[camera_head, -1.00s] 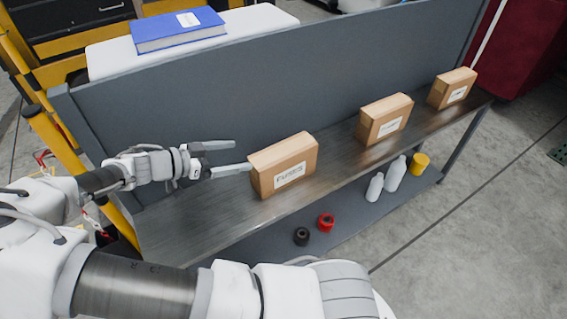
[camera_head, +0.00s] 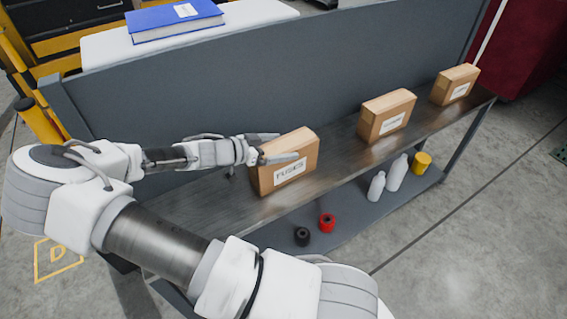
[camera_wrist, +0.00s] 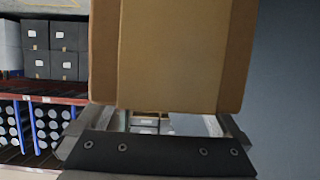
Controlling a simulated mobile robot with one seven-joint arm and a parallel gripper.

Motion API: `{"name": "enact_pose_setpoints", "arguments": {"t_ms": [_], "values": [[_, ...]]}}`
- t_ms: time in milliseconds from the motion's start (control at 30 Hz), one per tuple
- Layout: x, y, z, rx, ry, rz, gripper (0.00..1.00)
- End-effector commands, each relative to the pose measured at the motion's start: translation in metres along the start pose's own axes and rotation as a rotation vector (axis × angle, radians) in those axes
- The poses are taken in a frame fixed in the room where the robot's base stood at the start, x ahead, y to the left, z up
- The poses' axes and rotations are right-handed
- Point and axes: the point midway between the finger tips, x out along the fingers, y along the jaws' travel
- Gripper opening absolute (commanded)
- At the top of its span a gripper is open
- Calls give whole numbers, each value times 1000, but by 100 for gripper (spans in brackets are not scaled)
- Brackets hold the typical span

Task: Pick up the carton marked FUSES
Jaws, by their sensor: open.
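The carton marked FUSES (camera_head: 291,175) is a brown box with a white label, standing at the near left of the dark shelf top (camera_head: 215,205). My gripper (camera_head: 286,147) is open at its upper part. One finger lies across the labelled front face and the other is by the top at the back. In the wrist view the carton (camera_wrist: 172,55) fills the upper middle, and the fingertips are hidden behind it. I cannot tell whether either finger touches it.
Two similar cartons (camera_head: 387,116) (camera_head: 455,85) stand further right on the same top. A grey panel (camera_head: 240,85) rises behind them. White bottles (camera_head: 396,173), a yellow item (camera_head: 421,163), a red roll (camera_head: 327,223) and a black roll (camera_head: 302,237) are on the lower shelf.

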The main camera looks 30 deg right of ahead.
Motion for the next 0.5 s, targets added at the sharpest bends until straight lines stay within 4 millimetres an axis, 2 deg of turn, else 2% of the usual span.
{"name": "enact_pose_setpoints", "arguments": {"t_ms": [100,367,500], "values": [[12,0,0,2,0,0,100],[13,0,-1,1,0,-1,100],[13,0,-1,1,0,-1,75]]}}
